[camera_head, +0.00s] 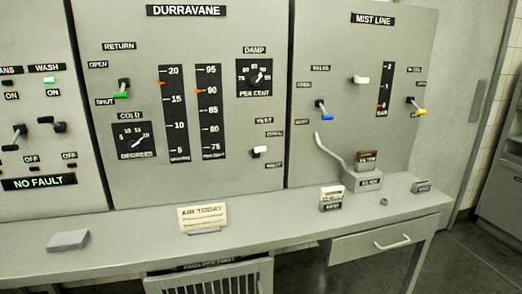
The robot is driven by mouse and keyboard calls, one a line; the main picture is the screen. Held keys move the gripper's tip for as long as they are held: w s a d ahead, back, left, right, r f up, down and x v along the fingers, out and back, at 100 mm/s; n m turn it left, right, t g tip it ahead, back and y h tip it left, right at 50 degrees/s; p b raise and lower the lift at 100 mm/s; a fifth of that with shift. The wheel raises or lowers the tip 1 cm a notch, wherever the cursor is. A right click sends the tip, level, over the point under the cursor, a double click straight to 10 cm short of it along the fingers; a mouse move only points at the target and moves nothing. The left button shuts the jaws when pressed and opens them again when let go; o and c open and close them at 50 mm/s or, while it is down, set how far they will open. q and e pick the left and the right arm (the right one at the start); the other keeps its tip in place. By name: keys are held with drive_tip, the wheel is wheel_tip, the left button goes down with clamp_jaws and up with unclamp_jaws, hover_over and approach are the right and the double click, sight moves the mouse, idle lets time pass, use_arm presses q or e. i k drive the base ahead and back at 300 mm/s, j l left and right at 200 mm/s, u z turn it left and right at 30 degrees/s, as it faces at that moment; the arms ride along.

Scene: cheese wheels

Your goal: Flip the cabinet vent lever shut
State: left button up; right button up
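The vent lever (260,150) has a white handle and sits low on the right side of the panel headed DURRAVANE. Above it is a small plate that seems to read VENT (264,120). An upper position label (275,134) and a lower position label (273,166) stand to its right, too blurred to read surely. The white handle lies between the two labels in height; I cannot tell its exact setting. Neither of my grippers shows in the head view.
A green-handled return lever (121,94) is on the same panel. The desk ledge (130,234) below holds an AIR TODAY card (203,216), a grey block (68,241) and small label stands.

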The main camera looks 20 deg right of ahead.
sight(259, 151)
drive_tip(key=i+j, duration=0.15)
drive_tip(key=i, duration=0.3)
drive_tip(key=z, duration=1.65)
